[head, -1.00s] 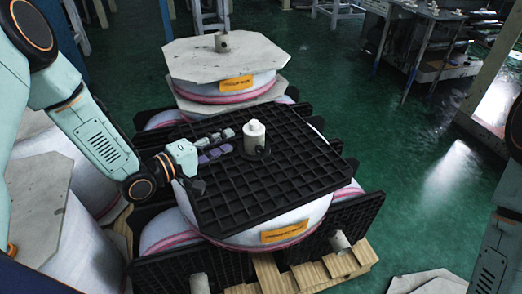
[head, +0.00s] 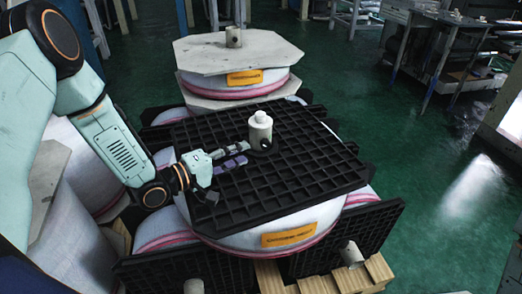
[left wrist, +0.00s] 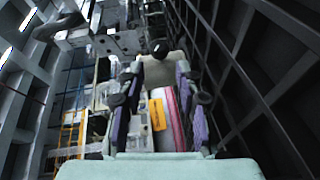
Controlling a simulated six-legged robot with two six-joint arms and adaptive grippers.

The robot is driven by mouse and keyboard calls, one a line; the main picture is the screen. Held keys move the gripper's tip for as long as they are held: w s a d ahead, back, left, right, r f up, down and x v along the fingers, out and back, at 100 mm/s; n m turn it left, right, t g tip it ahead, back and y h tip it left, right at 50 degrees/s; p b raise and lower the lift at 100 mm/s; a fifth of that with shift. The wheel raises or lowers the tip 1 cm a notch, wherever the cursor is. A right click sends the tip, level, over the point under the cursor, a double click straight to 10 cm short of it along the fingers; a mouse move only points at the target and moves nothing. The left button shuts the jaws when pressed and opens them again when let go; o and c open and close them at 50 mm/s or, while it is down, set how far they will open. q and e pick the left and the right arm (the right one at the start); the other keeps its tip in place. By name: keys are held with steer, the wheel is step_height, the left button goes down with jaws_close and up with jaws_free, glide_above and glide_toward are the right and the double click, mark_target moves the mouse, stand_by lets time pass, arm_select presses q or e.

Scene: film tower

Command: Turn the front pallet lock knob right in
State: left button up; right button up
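The front pallet lock knob (head: 261,128) is a pale upright cylinder with a smaller rounded top and a dark hole low in its side. It stands on the black grid pallet (head: 300,180) on top of the front stack. My left gripper (head: 241,153) reaches in from the left, low over the pallet. Its purple-padded fingers point at the knob and end just left of its base, apart from it as far as I can see. In the left wrist view the fingers of the left gripper (left wrist: 158,90) stand apart, open. My right gripper is out of view.
A rear stack with a pale octagonal board (head: 200,52) and its own peg (head: 233,38) stands behind. Wrapped rolls (head: 60,210) stand left, below my arm. Dark benches (head: 450,50) are at the back right. Green floor is clear on the right.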

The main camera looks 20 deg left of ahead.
mark_target(262, 146)
arm_select(q)
steer(key=b+x, duration=0.2)
steer(key=x, duration=0.4)
steer(key=shift+d+f, duration=0.1)
steer(key=shift+w+d, duration=0.2)
steer(key=shift+w, duration=0.15)
steer(key=shift+w+d, duration=0.15)
steer(key=shift+w, duration=0.05)
steer(key=shift+c, duration=0.2)
jaws_close()
